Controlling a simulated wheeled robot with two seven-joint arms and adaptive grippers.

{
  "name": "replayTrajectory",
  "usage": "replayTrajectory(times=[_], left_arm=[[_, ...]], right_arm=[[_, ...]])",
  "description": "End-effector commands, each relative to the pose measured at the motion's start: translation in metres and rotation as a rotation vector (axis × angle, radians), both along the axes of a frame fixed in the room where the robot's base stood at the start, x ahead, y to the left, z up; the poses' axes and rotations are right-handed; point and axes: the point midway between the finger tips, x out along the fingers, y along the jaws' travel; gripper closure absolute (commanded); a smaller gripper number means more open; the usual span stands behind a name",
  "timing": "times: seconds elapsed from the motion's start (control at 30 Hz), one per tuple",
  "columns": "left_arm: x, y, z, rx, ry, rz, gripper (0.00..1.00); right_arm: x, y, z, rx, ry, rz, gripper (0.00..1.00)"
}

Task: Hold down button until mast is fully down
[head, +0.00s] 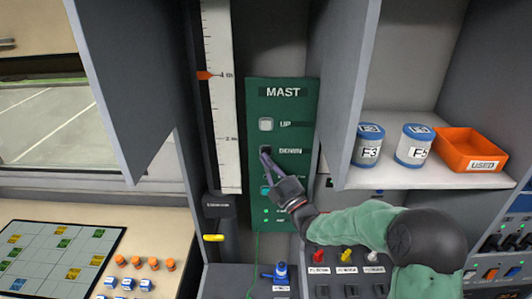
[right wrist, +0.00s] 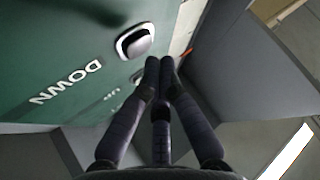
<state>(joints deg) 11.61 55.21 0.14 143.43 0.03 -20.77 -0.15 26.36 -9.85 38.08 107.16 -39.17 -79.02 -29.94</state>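The green MAST panel (head: 310,105) stands upright in the middle of the head view. The pale UP button (head: 266,124) sits above the DOWN button (head: 266,149). My right gripper (head: 265,156) is at the DOWN button and partly covers it, with its fingers together and nothing between them. In the right wrist view the closed fingertips (right wrist: 160,65) are close beside the DOWN button (right wrist: 135,42); I cannot tell if they touch it. Left of the panel, a white height scale (head: 226,110) has an orange pointer (head: 205,75) at the 4 m mark. My left gripper is not in view.
Grey cabinet walls flank the panel closely. A shelf at right holds two white canisters (head: 413,146) and an orange USED bin (head: 470,150). Below are a blue knob (head: 281,273) and coloured switches (head: 347,254). A gridded board (head: 50,260) lies at lower left.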

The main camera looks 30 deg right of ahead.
Motion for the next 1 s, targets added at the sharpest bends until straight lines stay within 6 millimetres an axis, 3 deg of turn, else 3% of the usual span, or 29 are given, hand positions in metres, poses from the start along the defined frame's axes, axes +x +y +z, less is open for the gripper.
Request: replayTrajectory(times=[0.7,1.0], left_arm=[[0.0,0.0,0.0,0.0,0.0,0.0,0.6],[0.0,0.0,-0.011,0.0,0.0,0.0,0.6]], right_arm=[[0.0,0.0,0.0,0.0,0.0,0.0,1.0],[0.004,-0.003,-0.001,-0.001,-0.001,-0.001,1.0]])
